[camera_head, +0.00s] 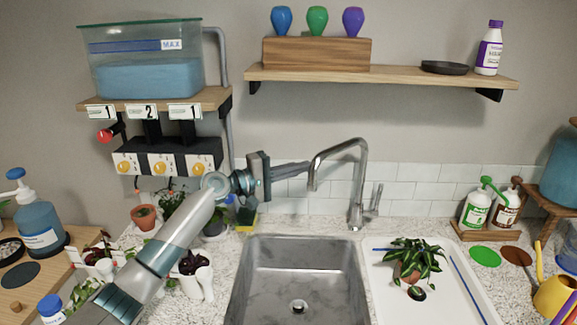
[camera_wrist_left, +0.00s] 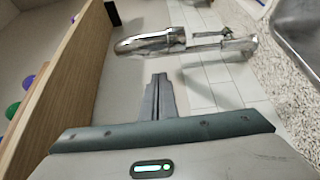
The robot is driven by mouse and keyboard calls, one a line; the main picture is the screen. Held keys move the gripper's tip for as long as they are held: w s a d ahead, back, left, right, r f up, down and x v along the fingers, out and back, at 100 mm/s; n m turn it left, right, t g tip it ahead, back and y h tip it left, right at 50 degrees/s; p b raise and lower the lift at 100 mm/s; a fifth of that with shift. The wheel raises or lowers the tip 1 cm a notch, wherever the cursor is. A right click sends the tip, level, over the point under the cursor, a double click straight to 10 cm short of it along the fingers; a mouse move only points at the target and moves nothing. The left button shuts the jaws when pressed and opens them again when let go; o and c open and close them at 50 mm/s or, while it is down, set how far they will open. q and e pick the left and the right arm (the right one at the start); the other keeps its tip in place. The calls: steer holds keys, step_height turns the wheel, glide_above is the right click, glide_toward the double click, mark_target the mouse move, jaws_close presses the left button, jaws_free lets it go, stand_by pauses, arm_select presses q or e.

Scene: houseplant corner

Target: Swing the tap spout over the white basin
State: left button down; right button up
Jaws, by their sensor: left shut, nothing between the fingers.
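The chrome tap (camera_head: 357,205) stands behind the grey sink (camera_head: 238,290), near its back right corner. Its arched spout (camera_head: 318,165) points left, with its tip on the side of the grey sink. A shallow white basin (camera_head: 470,312) lies right of the sink. My left gripper (camera_head: 308,167) is shut and empty, its fingertips just left of the spout; touching or apart cannot be told in the head view. In the left wrist view, the shut fingers (camera_wrist_left: 158,80) point toward the spout (camera_wrist_left: 150,42), with a small gap showing. My right gripper is out of view.
A potted plant (camera_head: 408,265) sits in the white basin. A wooden shelf (camera_head: 400,79) hangs above the tap. Pump bottles (camera_head: 476,209) stand at the right back.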

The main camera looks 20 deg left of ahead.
arm_select(q)
steer(key=s+p, duration=0.1)
steer(key=s+d+p, duration=0.1)
steer(key=s, duration=0.1)
steer(key=shift+s+d, duration=0.2)
steer(key=shift+s+d, duration=0.1)
stand_by(0.4)
